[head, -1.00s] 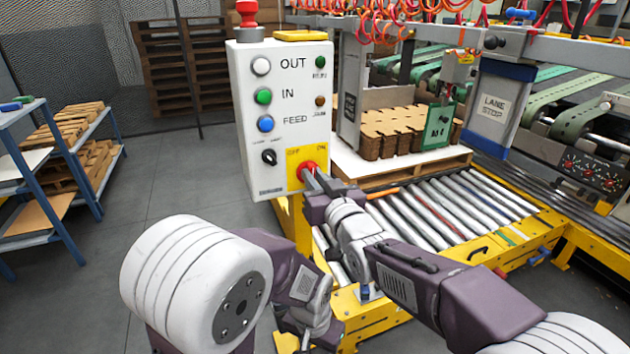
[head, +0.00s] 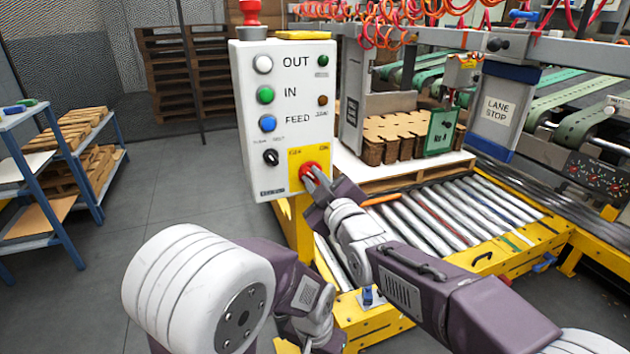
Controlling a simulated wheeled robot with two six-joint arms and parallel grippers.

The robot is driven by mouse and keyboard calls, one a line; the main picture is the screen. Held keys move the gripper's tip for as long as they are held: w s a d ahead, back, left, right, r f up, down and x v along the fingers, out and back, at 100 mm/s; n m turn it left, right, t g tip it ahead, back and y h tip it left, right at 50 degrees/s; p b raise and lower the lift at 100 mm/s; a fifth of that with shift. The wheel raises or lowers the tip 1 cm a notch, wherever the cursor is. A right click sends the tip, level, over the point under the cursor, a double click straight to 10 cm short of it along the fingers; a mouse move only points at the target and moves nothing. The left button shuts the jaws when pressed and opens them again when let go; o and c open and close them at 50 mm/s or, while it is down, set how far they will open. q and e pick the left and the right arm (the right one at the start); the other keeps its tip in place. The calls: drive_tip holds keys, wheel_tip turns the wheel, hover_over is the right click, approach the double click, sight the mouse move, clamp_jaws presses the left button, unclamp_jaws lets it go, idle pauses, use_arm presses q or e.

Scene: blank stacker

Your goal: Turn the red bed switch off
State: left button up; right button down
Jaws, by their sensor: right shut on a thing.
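The red bed switch (head: 307,169) sits on a yellow plate (head: 296,184) marked OFF and ON, at the lower right of the white control box (head: 250,110). My right gripper (head: 313,177) is at the switch, its fingers shut on the red knob. The fingers and wrist cover part of the knob, so its exact angle is hard to tell. My left arm is low in the middle of the view. Its gripper's fingertips cannot be made out.
The box also carries white, green and blue buttons (head: 267,123), a small black selector (head: 270,157) and a red mushroom button (head: 250,13) on top. A blue shelf (head: 60,160) stands at left.

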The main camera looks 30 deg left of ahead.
drive_tip(key=shift+f+n, duration=0.15)
drive_tip(key=shift+n, duration=0.35)
drive_tip(key=c, duration=1.4)
unclamp_jaws()
drive_tip(key=shift+d, duration=0.1)
drive_tip(key=v, duration=0.9)
drive_tip(key=shift+p, duration=0.45)
